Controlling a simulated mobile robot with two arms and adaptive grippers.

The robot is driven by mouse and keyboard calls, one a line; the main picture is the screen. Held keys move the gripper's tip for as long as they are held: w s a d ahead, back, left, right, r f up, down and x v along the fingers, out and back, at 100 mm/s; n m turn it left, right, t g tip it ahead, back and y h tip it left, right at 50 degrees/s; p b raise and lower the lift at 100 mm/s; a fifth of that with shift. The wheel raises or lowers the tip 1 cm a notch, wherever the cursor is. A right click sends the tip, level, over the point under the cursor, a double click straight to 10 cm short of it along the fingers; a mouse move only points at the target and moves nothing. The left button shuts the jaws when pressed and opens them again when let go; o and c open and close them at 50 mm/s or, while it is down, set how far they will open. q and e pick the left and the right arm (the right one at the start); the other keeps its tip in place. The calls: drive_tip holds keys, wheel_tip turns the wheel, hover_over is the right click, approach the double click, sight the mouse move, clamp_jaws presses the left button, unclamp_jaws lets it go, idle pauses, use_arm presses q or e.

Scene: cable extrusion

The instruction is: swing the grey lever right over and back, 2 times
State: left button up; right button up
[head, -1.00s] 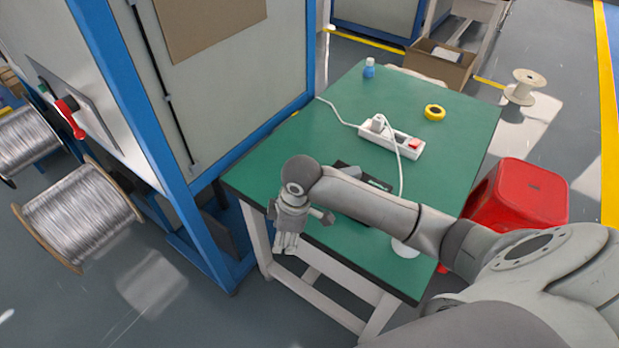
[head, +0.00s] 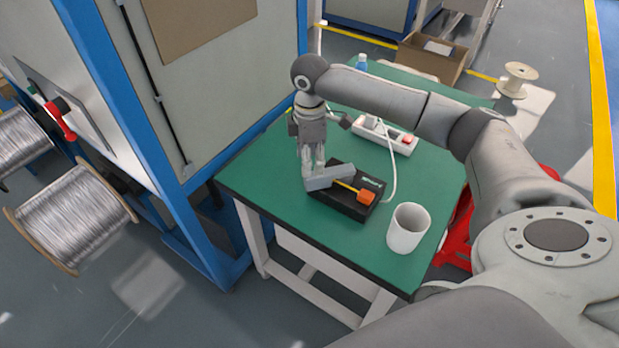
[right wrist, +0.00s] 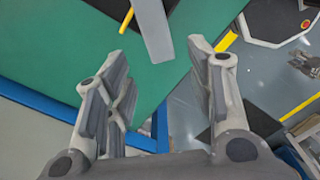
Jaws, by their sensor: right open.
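The grey lever (head: 335,178) is a flat bar at the left side of a black box (head: 345,206) on the green table. A yellow rod with an orange block (head: 366,197) lies across the box beside it. My right gripper (head: 313,168) points down at the lever's left end. In the right wrist view the lever (right wrist: 152,28) reaches from the top towards the gap between the open fingers of my right gripper (right wrist: 158,52), with nothing gripped. Whether a finger touches the lever I cannot tell. My left gripper is out of view.
A white mug (head: 408,228) stands at the table's front right. A power strip (head: 385,135) with a white cable lies behind the box, under my right arm. A blue-framed cabinet (head: 215,90) stands close on the left. The table's left front (head: 255,180) is clear.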

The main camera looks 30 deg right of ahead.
sight(310, 180)
wheel_tip(310, 180, down, 8)
drive_tip(key=shift+f, duration=0.15)
idle(0.3)
